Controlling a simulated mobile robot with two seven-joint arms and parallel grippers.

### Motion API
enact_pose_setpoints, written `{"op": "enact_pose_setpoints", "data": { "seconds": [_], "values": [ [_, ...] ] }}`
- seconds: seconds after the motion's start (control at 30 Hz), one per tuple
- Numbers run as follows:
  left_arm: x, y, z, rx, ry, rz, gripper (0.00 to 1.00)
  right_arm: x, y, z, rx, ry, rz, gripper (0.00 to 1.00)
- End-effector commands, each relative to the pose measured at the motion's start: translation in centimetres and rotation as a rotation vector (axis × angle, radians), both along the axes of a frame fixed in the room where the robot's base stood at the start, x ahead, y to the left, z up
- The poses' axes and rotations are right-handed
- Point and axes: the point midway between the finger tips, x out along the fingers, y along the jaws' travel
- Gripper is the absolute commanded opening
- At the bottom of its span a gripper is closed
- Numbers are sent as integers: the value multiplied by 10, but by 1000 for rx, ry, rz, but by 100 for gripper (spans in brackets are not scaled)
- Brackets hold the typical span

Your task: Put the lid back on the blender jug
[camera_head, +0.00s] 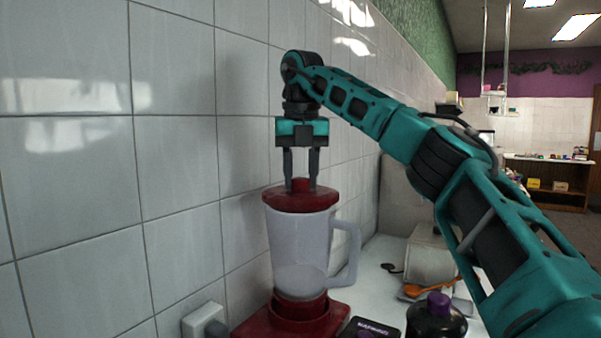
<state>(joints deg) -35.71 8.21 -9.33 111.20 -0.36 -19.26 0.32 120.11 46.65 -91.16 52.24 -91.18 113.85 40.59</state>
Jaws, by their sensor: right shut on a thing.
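The blender jug (298,245) is pale and translucent with a handle on its right side. It stands upright on a dark red base (293,318). The dark red lid (301,200) is at the top of the jug, level and lined up with its rim. I cannot tell whether it is fully seated. My right gripper (301,185) points straight down above the jug, its two fingers shut on the knob of the lid. My left gripper is not in view.
A tiled wall (180,180) rises close behind and left of the blender. A dark jar with a purple knob (437,304), an orange spoon (432,287) and a pale box (430,256) stand right of it. A white socket (203,319) is at lower left.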

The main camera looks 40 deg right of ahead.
Motion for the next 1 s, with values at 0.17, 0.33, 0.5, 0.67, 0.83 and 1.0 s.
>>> {"op": "enact_pose_setpoints", "data": {
  "seconds": [0.17, 0.33, 0.5, 0.67, 0.83, 1.0],
  "values": [
    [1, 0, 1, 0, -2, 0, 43, 0, 0, 0, 0, -1, 0, 7],
    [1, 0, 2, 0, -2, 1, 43, 0, 0, 1, 0, -1, 1, 7],
    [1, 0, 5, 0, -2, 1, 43, 0, 1, 1, 0, -1, 1, 7],
    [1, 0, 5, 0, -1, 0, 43, 0, 1, 1, 0, -2, 1, 7],
    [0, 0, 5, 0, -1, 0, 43, 0, 1, 0, 0, -1, 0, 7],
    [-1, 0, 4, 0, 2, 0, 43, 0, 1, 0, 0, -1, 0, 43]
  ]
}}
